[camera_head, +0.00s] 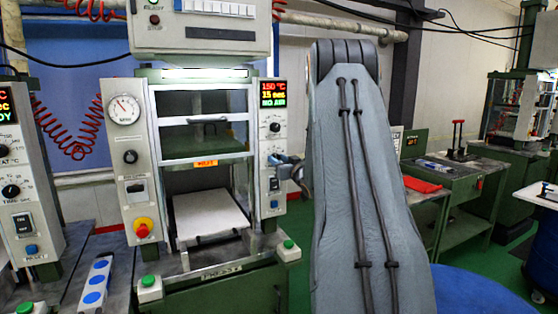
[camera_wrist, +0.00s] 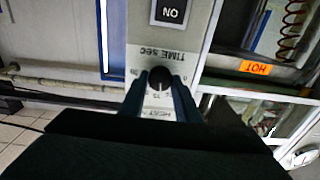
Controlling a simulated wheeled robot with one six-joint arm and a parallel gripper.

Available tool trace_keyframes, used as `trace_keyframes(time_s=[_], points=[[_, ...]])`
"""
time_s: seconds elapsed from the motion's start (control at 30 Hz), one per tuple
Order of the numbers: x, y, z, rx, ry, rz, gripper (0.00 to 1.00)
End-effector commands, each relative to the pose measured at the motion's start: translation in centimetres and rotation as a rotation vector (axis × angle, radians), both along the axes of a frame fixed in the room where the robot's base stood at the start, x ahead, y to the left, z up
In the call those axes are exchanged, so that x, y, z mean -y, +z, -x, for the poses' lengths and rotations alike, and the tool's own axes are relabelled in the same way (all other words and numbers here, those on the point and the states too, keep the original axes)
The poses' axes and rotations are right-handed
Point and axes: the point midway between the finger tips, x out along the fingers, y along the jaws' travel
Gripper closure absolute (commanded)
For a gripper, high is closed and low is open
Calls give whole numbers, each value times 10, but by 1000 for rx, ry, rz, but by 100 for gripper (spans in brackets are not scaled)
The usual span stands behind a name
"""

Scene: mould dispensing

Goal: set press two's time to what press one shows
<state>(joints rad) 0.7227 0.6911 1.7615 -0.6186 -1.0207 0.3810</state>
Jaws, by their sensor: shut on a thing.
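The middle press (camera_head: 140,180) has a front label reading PRESS, its number too small to be sure of. Its display (camera_head: 272,93) reads 150 °C, 15 sec and NO AIR. Its time knob (camera_wrist: 161,77) is a round black dial under the upside-down words TIME SEC in the wrist view. My gripper (camera_wrist: 160,86) is shut on this knob, one blue finger on each side. In the head view my gripper (camera_head: 284,161) is at the press's right panel. The knob's pointer is not clear. Another press's display (camera_head: 5,104) is cut by the left edge, its time figure unreadable.
An orange HOT sign (camera_head: 206,163) marks the middle press's opening. A red and yellow stop button (camera_head: 143,228) and green buttons (camera_head: 288,244) stand at its front. An ON switch (camera_wrist: 172,12) sits near the knob. A green bench (camera_head: 455,180) stands at right.

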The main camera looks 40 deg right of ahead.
Motion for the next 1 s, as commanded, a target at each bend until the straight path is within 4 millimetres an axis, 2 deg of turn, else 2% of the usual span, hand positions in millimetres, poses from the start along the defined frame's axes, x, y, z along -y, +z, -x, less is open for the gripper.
trace_keyframes(time_s=[0.5, 0.8, 1.0], points=[[0, 0, 0, 107, 0, -444, 93], [0, -1, 0, 143, -1, -601, 93], [0, -1, 0, 155, -1, -647, 93]])
